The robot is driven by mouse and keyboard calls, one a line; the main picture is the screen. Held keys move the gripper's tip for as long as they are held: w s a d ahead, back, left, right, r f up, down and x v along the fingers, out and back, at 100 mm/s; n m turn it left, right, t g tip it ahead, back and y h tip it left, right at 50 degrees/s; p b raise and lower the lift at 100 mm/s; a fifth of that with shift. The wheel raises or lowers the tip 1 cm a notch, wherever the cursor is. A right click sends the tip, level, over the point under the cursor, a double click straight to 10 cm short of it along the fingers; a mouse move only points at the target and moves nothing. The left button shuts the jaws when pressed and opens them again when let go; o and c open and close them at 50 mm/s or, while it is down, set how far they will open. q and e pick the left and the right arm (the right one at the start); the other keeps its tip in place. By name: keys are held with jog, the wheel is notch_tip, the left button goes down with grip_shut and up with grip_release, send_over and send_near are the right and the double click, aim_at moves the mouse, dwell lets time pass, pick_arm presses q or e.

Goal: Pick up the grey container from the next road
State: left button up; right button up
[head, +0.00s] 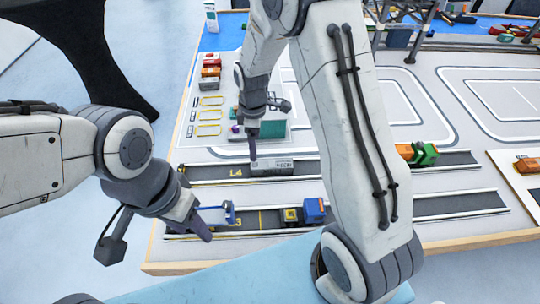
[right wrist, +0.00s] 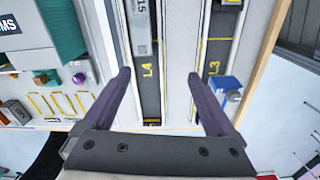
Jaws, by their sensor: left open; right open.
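The grey container (head: 271,167) lies on the L4 road (head: 210,173). It also shows at the top of the right wrist view (right wrist: 140,28), along the same road. My right gripper (head: 255,148) hangs near the container's left end. In the right wrist view my right gripper (right wrist: 160,76) is open and empty, with its fingers apart and the container ahead, left of centre. My left gripper (head: 197,205) is open near the left end of the L3 road (head: 263,221). Part of it overlaps a blue and white vehicle; I cannot tell whether they touch.
A yellow vehicle with a blue container (head: 313,210) stands on the L3 road. An orange and green vehicle (head: 420,153) is farther right on L4. Grey crane legs (head: 420,35) stand at the back. Small coloured containers (head: 210,72) line the left side. My right arm hides the middle.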

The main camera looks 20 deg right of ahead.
jog(key=w+d+f+n+p, duration=0.1)
jog(key=w+d+f, duration=0.2)
jog(key=d+f, duration=0.25)
jog(key=p, duration=0.1)
send_over(272, 163)
jog(key=shift+n, duration=0.3)
notch_tip(272, 163, down, 4)
jog(key=shift+a+f, duration=0.1)
notch_tip(272, 163, down, 5)
jog(key=shift+s+r+p, duration=0.1)
jog(key=shift+s+p, duration=0.05)
jog(key=shift+p, duration=1.05)
jog(key=shift+f, duration=0.55)
grip_shut()
jog(key=shift+r, duration=0.1)
